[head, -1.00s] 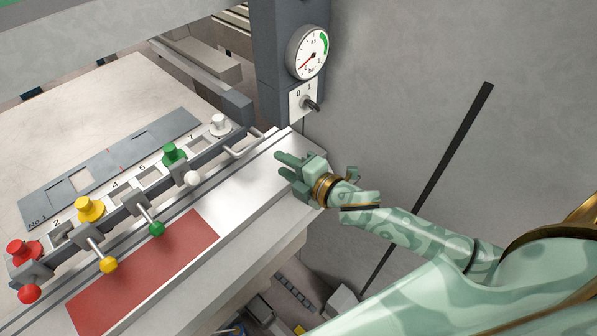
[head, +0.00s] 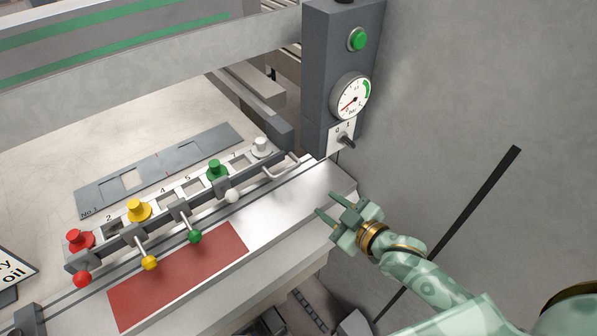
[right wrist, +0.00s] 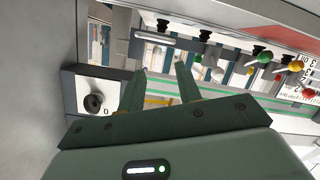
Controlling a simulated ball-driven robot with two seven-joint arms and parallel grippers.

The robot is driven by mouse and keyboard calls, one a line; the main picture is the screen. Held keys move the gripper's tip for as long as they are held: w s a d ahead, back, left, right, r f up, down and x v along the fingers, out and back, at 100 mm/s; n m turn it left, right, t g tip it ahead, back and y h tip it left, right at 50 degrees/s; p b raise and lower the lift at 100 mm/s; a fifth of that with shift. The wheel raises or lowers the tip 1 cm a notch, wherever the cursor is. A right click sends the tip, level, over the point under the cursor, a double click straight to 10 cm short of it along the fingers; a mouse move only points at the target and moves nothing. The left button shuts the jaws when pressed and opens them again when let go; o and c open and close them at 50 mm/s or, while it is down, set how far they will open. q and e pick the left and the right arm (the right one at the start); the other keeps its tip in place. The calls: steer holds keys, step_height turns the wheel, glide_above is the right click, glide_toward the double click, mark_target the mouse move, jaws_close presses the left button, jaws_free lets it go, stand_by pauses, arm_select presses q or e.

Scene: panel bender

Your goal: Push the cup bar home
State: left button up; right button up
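The cup bar (head: 133,232) is a grey bar along the back of the metal bench, carrying red, yellow, green and white cups with coloured ball-ended levers. A pale loop handle (head: 284,168) is at its right end. In the right wrist view the handle (right wrist: 155,37) shows above my fingertips. My right gripper (head: 326,204) is over the bench's right end, nearer me than the handle and apart from it. Its fingers are spread and empty, as the right wrist view (right wrist: 160,75) also shows. My left gripper is out of view.
A grey post (head: 340,50) with a green button, a gauge (head: 350,97) and a rotary switch (head: 347,141) stands behind the bench's right end. A plate marked No.1 (head: 155,167) lies behind the bar. A red mat (head: 180,275) lies on the bench front.

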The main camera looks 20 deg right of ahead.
steer(key=m, duration=0.7)
steer(key=m+b, duration=0.3)
steer(key=m, duration=1.3)
glide_toward(287, 172)
steer(key=shift+t, duration=0.3)
steer(key=x, duration=0.8)
steer(key=shift+f, duration=0.3)
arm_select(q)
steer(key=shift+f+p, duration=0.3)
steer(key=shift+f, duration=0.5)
arm_select(e)
jaws_close()
steer(key=shift+w, duration=0.1)
